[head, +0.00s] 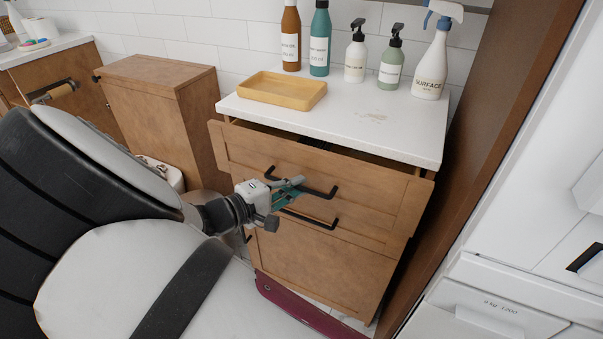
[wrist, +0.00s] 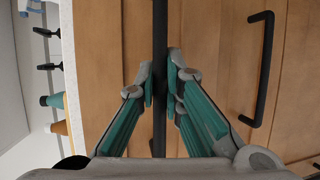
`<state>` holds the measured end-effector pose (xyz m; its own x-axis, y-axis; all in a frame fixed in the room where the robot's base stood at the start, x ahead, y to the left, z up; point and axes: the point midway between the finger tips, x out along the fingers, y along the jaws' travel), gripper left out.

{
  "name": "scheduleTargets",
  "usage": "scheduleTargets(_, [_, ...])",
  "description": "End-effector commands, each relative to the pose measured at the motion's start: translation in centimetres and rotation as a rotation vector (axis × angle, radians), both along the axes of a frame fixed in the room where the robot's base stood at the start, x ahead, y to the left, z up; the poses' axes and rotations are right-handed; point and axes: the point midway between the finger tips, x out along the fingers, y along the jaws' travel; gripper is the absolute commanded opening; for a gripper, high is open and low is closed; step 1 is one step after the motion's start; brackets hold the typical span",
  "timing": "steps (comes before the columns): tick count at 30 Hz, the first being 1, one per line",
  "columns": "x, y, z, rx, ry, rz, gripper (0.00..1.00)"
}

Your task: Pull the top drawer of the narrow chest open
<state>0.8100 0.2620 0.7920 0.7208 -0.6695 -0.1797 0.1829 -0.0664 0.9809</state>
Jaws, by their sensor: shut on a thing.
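The chest has a white top (head: 345,120) and brown wooden fronts. Its top drawer (head: 240,150) stands partly out, with a dark gap between its front and the white top. A black bar handle (head: 325,192) is on this drawer front. My gripper (head: 298,187) is shut on that handle, near its middle. In the wrist view, the handle (wrist: 160,30) runs upright between the two fingertips of my gripper (wrist: 161,78), with a pad on each side. The drawer's inside is mostly hidden.
A second black handle (wrist: 262,70) sits on the front below. A yellow tray (head: 283,91), several bottles and a spray bottle (head: 433,60) stand on the chest. A brown cabinet (head: 165,110) stands to the left, and a dark wooden panel (head: 490,150) rises close on the right.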

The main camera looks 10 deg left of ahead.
Motion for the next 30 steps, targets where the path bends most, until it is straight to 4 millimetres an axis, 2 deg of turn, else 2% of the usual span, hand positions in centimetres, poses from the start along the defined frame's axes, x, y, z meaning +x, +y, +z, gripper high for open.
scheduleTargets(1, [-1.4,0.6,0.2,-0.001,0.004,0.007,0.00])
scheduleTargets(6, [-5.6,2.1,0.2,-0.002,0.004,0.006,0.00])
scheduleTargets(15, [-12.5,4.6,0.1,-0.001,0.003,0.006,0.00])
scheduleTargets(21, [-15.6,5.7,0.1,-0.001,0.002,0.004,0.00])
scheduleTargets(30, [-17.6,6.5,0.0,0.000,0.001,0.003,0.00])
